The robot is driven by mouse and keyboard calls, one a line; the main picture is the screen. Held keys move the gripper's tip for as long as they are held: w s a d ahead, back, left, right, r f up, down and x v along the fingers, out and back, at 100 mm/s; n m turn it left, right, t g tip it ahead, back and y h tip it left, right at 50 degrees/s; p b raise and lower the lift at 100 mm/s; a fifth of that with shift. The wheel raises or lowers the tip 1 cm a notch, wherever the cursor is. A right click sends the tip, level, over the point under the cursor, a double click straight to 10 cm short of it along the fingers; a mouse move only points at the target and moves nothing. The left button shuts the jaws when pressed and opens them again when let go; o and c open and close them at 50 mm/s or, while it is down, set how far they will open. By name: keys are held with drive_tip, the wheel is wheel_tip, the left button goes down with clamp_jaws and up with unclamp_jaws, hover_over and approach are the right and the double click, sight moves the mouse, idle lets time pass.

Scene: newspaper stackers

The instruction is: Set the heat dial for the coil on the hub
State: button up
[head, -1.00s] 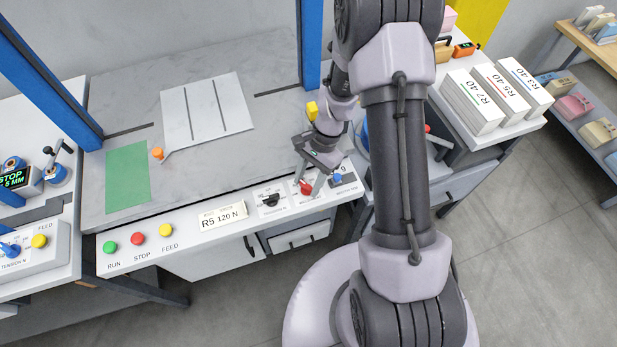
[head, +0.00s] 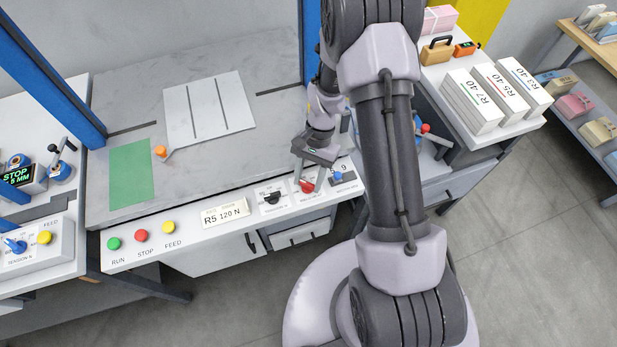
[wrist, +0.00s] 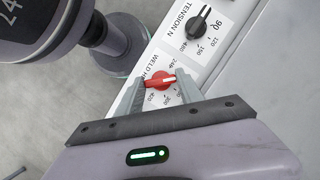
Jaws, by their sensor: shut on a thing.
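The red heat dial (head: 307,187) sits on the white front panel of the bench, between a black dial and a blue one. In the wrist view the red dial (wrist: 157,83) lies beside print starting "WELD H", with a white pointer line toward the right. Some scale numbers show, but fingers cover part of the scale, so I cannot tell the exact setting. My gripper (wrist: 160,86) is shut on the red dial, one finger on each side. A card (head: 224,214) on the panel reads R5 120 N. I cannot make out a coil on a hub.
The black tension dial (head: 271,198) is close on the left, the blue dial (head: 338,177) close on the right. Green, red and yellow buttons (head: 141,236) line the panel's left. A white slotted plate (head: 210,107) and green sheet (head: 131,171) lie on the bench.

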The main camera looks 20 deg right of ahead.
drive_tip(key=o, duration=1.4)
drive_tip(key=p+v, duration=0.5)
drive_tip(key=v, duration=1.2)
drive_tip(key=shift+r, duration=0.2)
drive_tip(key=s+a+r+n+t+h+b, duration=0.1)
drive_tip(key=s+a+r+t+b, duration=0.1)
drive_tip(key=r, duration=0.4)
drive_tip(key=s+a+r+n+t+b, duration=0.1)
drive_tip(key=s+a+r+t+b, duration=0.15)
drive_tip(key=r, duration=0.25)
drive_tip(key=s+a+r+n+t+b, duration=0.1)
drive_tip(key=s, duration=0.3)
drive_tip(key=s+a+r+t+b, duration=0.1)
drive_tip(key=s+a+t, duration=0.1)
drive_tip(key=s, duration=0.3)
drive_tip(key=s+a+r+n+t+b, duration=0.1)
drive_tip(key=s+b, duration=0.1)
drive_tip(key=s, duration=0.2)
drive_tip(key=shift+s+a+r+n+t, duration=0.2)
drive_tip(key=shift+s+r+n+t, duration=0.1)
drive_tip(key=shift+s, duration=0.1)
